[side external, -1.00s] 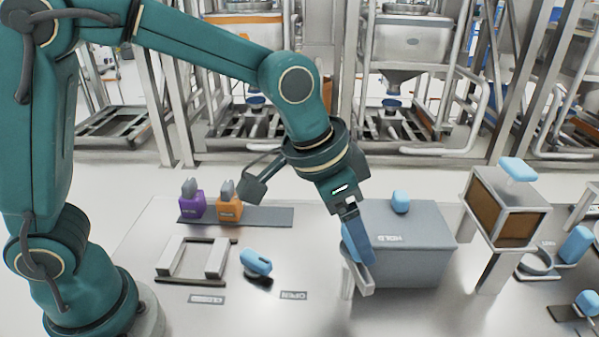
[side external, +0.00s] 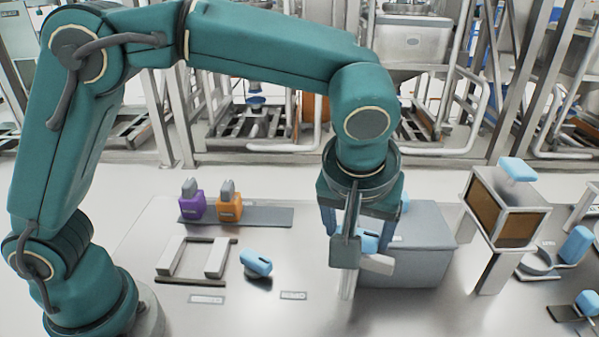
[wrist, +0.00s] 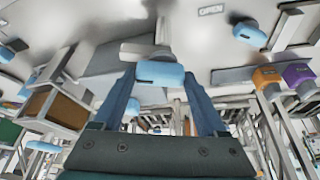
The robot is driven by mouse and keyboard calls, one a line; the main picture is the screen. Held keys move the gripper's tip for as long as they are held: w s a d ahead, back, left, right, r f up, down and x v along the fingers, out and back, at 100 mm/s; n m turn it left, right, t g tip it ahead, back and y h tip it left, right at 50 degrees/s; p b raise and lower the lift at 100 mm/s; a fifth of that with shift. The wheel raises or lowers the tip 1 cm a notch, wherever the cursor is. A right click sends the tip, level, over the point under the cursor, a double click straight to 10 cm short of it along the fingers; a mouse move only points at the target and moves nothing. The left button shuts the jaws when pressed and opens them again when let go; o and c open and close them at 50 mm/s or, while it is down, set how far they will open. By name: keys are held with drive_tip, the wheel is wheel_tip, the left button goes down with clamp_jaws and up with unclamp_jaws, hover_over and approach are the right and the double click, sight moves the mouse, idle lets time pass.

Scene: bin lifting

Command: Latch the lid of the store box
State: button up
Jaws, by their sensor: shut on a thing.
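The store box appears to be the grey box (side external: 425,235) right of centre, with its lid down and a blue knob on top, mostly behind my gripper. At its near left corner is a pale latch bar (side external: 378,264) with a blue handle (side external: 367,240), on a thin post. My gripper (side external: 357,238) points down at this corner, its fingers on either side of the handle. In the wrist view the blue handle (wrist: 160,73) sits between the two fingertips, with the pale bar (wrist: 145,51) just beyond it. My gripper is shut on the handle.
Left on the steel table are a pale slotted frame (side external: 195,259), a blue-handled piece (side external: 256,263), and purple (side external: 192,205) and orange (side external: 229,207) blocks on a grey strip. A brown-panelled stand (side external: 505,210) rises close right of the box. The front middle is clear.

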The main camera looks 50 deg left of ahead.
sight(358, 232)
drive_tip(key=shift+d+n+g+y, duration=0.1)
drive_tip(key=shift+n+g+y, duration=0.45)
drive_tip(key=shift+n, duration=1.35)
drive_tip(key=o, duration=1.3)
drive_tip(key=shift+v, duration=2.55)
